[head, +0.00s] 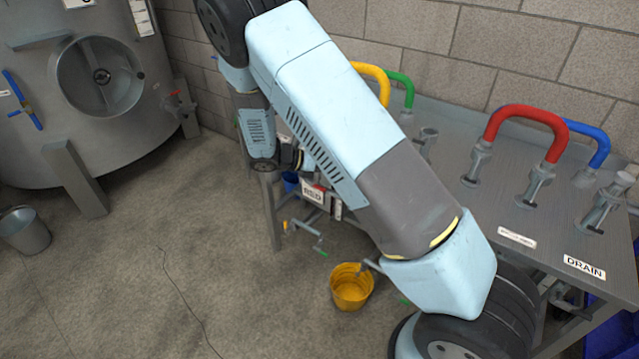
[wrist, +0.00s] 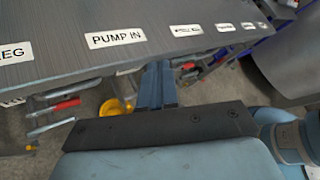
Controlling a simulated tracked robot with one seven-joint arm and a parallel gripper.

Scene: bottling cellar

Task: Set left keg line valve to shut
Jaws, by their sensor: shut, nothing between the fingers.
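I cannot tell for certain which valve is the left keg line valve. In the wrist view a red-handled valve (wrist: 62,105) sits under the bench edge at the left, below a cut-off label (wrist: 14,53) ending in "EG". Its handle lies roughly along the bench edge. Another red-handled lever (wrist: 188,67) shows farther right. My gripper (wrist: 157,80) is shut and empty, just in front of the bench edge below the "PUMP IN" label, apart from the red handle at the left. In the head view my arm hides most of the gripper.
The steel bench (head: 470,215) carries red, blue, yellow and green hose loops and a "DRAIN" label (head: 584,267). Pipes and small valves hang beneath it. A yellow bucket (head: 351,288) stands on the floor. A large tank (head: 90,90) and grey bucket (head: 25,232) stand left, with open floor between.

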